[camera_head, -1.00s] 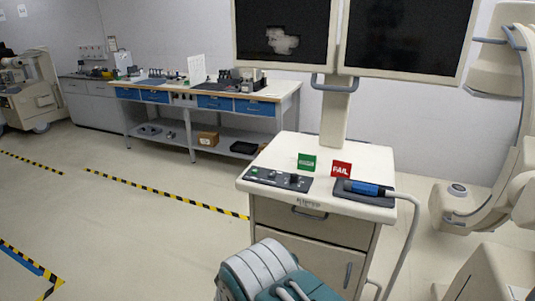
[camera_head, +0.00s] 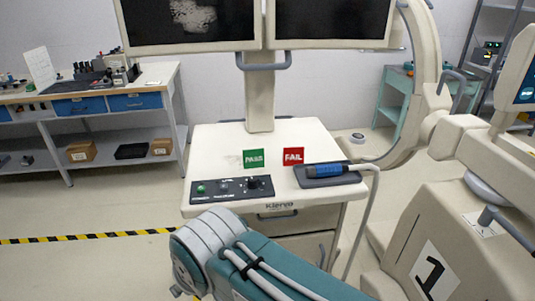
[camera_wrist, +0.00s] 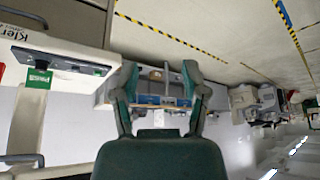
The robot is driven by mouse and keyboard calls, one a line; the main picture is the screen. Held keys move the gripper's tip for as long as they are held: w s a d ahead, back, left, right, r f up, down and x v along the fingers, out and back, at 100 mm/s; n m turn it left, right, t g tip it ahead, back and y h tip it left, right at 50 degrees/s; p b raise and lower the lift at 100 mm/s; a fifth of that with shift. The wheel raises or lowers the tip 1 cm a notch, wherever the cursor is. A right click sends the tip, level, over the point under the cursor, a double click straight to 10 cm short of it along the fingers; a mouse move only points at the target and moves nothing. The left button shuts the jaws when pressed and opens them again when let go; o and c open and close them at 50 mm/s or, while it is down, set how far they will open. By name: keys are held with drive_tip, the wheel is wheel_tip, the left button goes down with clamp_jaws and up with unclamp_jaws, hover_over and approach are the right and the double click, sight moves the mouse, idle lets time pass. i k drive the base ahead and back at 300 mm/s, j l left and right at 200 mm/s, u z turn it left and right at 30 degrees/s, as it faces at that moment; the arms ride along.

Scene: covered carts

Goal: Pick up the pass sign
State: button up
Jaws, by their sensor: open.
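The pass sign (camera_head: 253,158) is a small green card with white lettering. It stands upright on the cream cart top (camera_head: 220,140), left of the red fail sign (camera_head: 293,156). In the upside-down wrist view, the pass sign (camera_wrist: 39,78) shows at the left edge region. The fail sign (camera_wrist: 2,71) is cut off there. My gripper (camera_wrist: 160,72) is open and empty, its two fingers spread apart. It points away from the cart top, and the pass sign is well to the left of the fingers. In the head view my arm is at the lower middle; the fingertips do not show.
A black control panel (camera_head: 231,188) lies at the cart's front left. A blue-handled probe (camera_head: 329,170) rests on a dark pad at the right, with a hanging cable. Twin monitors (camera_head: 195,20) stand behind. A large cream machine (camera_head: 440,225) stands close on the right.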

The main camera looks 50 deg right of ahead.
sight(254, 158)
drive_tip(key=i+j+z, duration=0.1)
drive_tip(key=z, duration=0.3)
drive_tip(key=i+j+z, duration=0.15)
drive_tip(key=z, duration=0.2)
drive_tip(key=i+j+z, duration=0.15)
drive_tip(key=z, duration=0.25)
drive_tip(key=j+z, duration=0.2)
drive_tip(key=z, duration=0.2)
drive_tip(key=i+j+z, duration=0.15)
drive_tip(key=j+z, duration=0.3)
drive_tip(key=j, duration=0.15)
drive_tip(key=j+z, duration=0.5)
